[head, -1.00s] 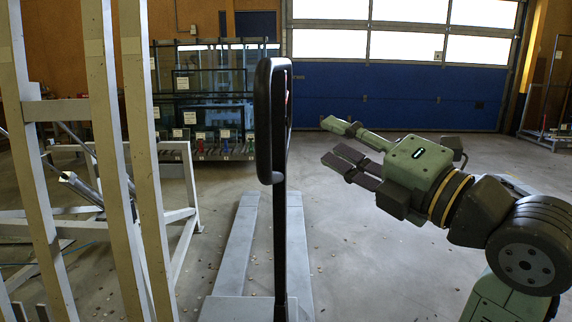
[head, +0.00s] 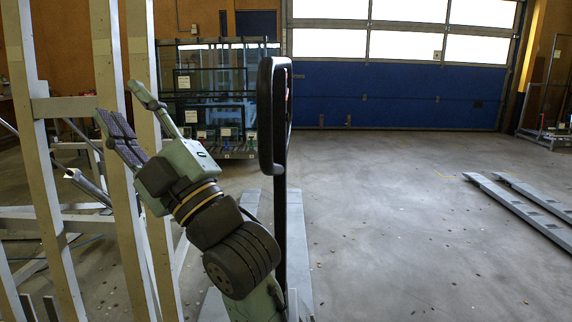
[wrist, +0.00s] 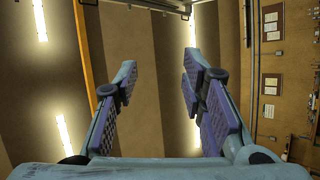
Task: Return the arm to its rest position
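My gripper (head: 138,122) is on the left side of the head view, raised and pointing up and to the left. Its fingers are spread wide apart and hold nothing. In the wrist view my gripper (wrist: 160,105) is open, with dark pads on both fingers and clear space between them. My arm rises from the bottom of the head view, to the left of the black handle (head: 272,120). The gripper shows in front of the pale wooden posts (head: 112,150) of a frame; whether it touches them cannot be told.
The tilting frame's posts and grey beams (head: 70,107) fill the left. A rack with glass panes (head: 205,95) stands behind. A pallet truck's forks (head: 300,250) lie beside the black handle. Other forks (head: 520,207) lie at right. The concrete floor (head: 400,230) at centre right is clear.

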